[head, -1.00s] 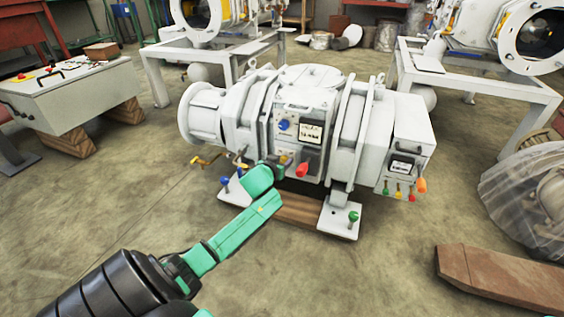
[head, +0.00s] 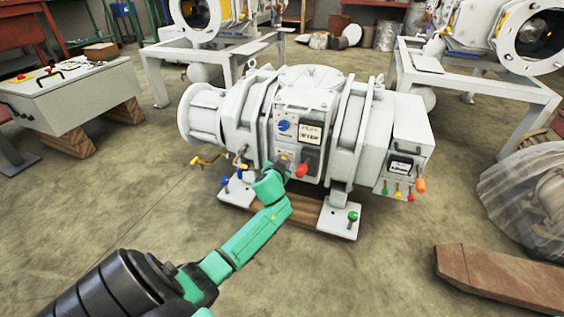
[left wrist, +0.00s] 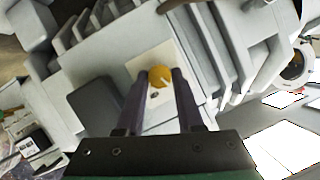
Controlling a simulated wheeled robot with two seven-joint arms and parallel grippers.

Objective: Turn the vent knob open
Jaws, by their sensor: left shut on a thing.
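The white vacuum pump (head: 300,120) stands on the floor in the middle of the head view. A small round yellow-orange knob (left wrist: 160,77) sits on a pale plate on the pump's front; I take it for the vent knob. My left gripper (left wrist: 161,82) is shut on this knob, one dark finger on each side of it. In the head view the knob (head: 284,158) is small, just above the end of my green left arm, which partly hides the pump's lower front. My right gripper is not in view.
Close by on the pump are a blue knob (head: 285,125), a small display (head: 310,133) and a red handle (head: 301,171). Several coloured handles (head: 398,191) hang at its right end. A wooden beam (head: 510,278) lies at the right front.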

